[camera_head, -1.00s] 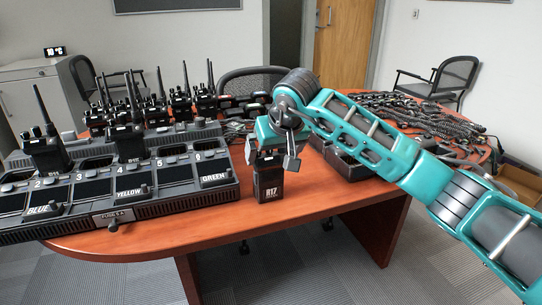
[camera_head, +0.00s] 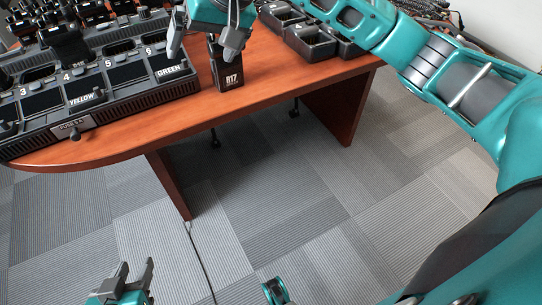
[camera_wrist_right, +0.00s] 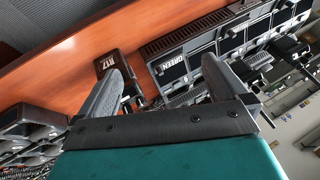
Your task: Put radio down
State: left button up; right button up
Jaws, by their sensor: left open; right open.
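The black radio marked R17 (camera_head: 228,76) stands upright on the wooden table near its front edge, right of the charger. It also shows in the right wrist view (camera_wrist_right: 108,63). My right gripper (camera_head: 205,46) is open over the table beside the radio's upper part. One finger covers part of the radio in the head view. In the right wrist view (camera_wrist_right: 165,76) the radio lies just beyond the left finger, not between the fingers. My left gripper (camera_head: 135,272) is open and empty, low over the floor, away from the table.
A multi-bay charger (camera_head: 130,84) with bays labelled YELLOW and GREEN stands left of the radio, several radios in or behind it. Black empty trays (camera_head: 310,40) sit right of my right gripper. The table front (camera_head: 215,110) is bare. Grey carpet (camera_head: 290,200) lies below.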

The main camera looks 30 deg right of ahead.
jog(key=s+a+m+g+y, duration=0.2)
jog(key=s+a+m+y, duration=0.9)
jog(key=a+m+y, duration=0.5)
jog(key=w+d+f+n+t+h, duration=0.1)
jog(key=d+f+n+t+h, duration=0.55)
jog(key=n, duration=0.95)
jog(key=w+d+f+n+t+h, duration=0.1)
jog(key=d+f+n+t+h, duration=0.6)
jog(key=n, duration=1)
jog(key=s+d+f+m+g+h, duration=0.2)
jog(key=s+d+f+m+g, duration=0.1)
jog(key=s+f+m, duration=0.35)
jog(key=s+d+f+m+g+h, duration=0.25)
jog(key=s+f+m, duration=0.25)
jog(key=f+m, duration=0.25)
pick_arm(q)
jog(key=s+a+r+y+p, duration=0.1)
jog(key=a+r+p, duration=0.2)
jog(key=r+p, duration=0.6)
jog(key=p, duration=0.4)
jog(key=shift+s+a, duration=0.15)
jog(key=shift+s, duration=0.15)
pick_arm(e)
notch_tip(320, 180, up, 9)
jog(key=s+d, duration=0.1)
jog(key=d, duration=0.2)
jog(key=shift+s+f, duration=0.2)
